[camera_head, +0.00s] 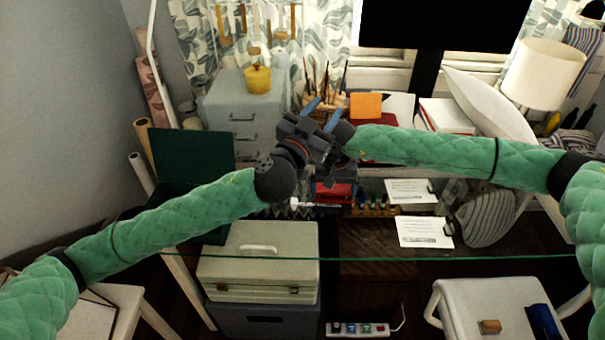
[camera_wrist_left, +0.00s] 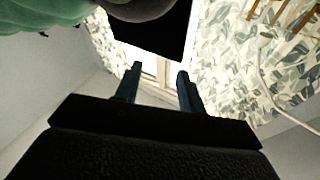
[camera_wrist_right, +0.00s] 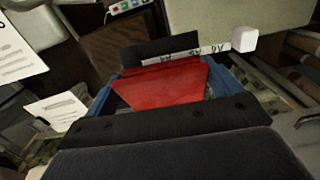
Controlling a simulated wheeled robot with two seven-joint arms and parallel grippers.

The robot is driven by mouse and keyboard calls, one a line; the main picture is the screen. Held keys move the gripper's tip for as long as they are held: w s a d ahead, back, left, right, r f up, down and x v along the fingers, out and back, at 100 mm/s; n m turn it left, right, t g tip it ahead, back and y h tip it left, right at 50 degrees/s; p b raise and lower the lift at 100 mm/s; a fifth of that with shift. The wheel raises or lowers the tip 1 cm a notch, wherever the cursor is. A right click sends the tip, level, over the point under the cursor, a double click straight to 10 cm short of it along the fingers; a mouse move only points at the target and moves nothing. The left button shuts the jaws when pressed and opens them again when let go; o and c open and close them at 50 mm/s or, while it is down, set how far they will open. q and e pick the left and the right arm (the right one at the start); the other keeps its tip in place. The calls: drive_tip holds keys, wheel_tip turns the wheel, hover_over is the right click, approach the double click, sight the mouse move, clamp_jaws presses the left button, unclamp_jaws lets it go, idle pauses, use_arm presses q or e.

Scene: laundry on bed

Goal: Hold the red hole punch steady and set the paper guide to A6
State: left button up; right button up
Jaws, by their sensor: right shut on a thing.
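The red hole punch (camera_head: 335,193) stands on the desk in the middle of the head view. It fills the space between the blue fingers of my right gripper (camera_wrist_right: 160,75) in the right wrist view, and that gripper is shut on it. The pale paper guide strip (camera_wrist_right: 188,53) sticks out from the punch, with small size marks and a white end knob (camera_wrist_right: 244,40). The knob also shows in the head view (camera_head: 294,203), left of the punch. The guide's setting is not readable. My left gripper (camera_head: 323,112) is open and empty, raised above the punch, its fingers pointing up.
Small bottles (camera_head: 375,207) stand right of the punch, with paper sheets (camera_head: 425,232) beyond. A grey drawer cabinet (camera_head: 240,115) and a pencil holder (camera_head: 325,95) stand behind.

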use_arm(q)
wheel_tip(320, 180, down, 2)
drive_tip(key=a+m+y, duration=0.2)
drive_tip(key=m+y, duration=0.1)
drive_tip(key=m+g+y, duration=0.8)
drive_tip(key=m+g, duration=0.1)
drive_tip(key=m, duration=1.6)
approach(294, 204)
drive_tip(key=x, duration=1)
drive_tip(key=shift+r, duration=0.1)
drive_tip(key=shift+c, duration=0.2)
clamp_jaws()
